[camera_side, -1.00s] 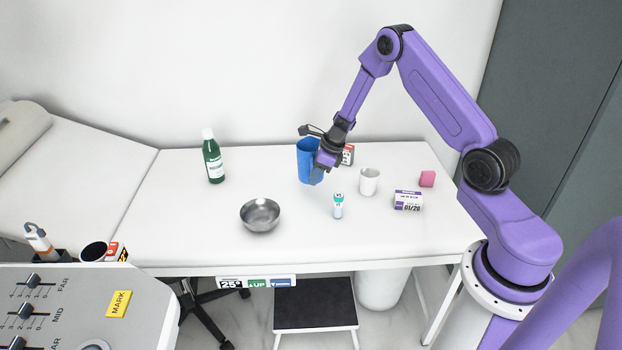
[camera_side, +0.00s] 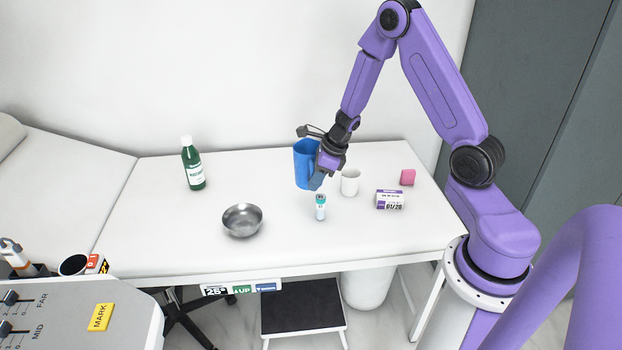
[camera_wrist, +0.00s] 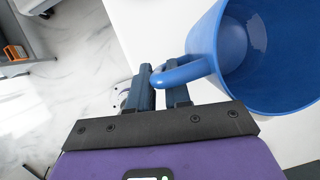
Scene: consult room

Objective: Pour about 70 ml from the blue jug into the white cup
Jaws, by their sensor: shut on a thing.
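The blue jug (camera_side: 305,165) is held in my gripper (camera_side: 317,178), just left of the white cup (camera_side: 350,183). In the wrist view my gripper's fingers (camera_wrist: 160,78) are shut on the handle of the jug (camera_wrist: 205,45). The jug looks about upright in the side view. Its open mouth and blue inside show in the wrist view, with a paler patch deep inside; I cannot tell the liquid level. The white cup stands upright on the table, apart from the jug. I cannot tell how far the jug's base is above the table.
A white-and-teal small bottle (camera_side: 320,207) stands in front of the cup. A metal bowl (camera_side: 242,220) and a green bottle (camera_side: 193,165) stand left. The table's (camera_side: 140,230) left part is clear.

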